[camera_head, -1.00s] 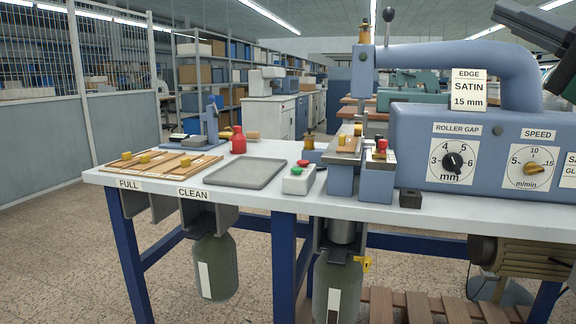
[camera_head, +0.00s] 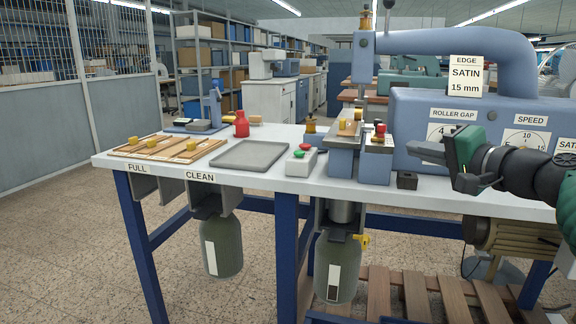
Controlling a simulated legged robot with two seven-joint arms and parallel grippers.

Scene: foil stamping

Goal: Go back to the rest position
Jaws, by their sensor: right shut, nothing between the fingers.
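My right gripper (camera_head: 426,152) comes in from the right edge on a dark arm with a green block behind the fingers. It is shut and empty, and points left. My left gripper is not in view.
The white bench (camera_head: 245,193) carries a grey tray (camera_head: 250,154), a red bottle (camera_head: 241,124), a button box (camera_head: 300,162), wooden boards (camera_head: 165,148) and a small black block (camera_head: 407,180). Green bottles (camera_head: 222,247) hang below it. Open floor lies at the left.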

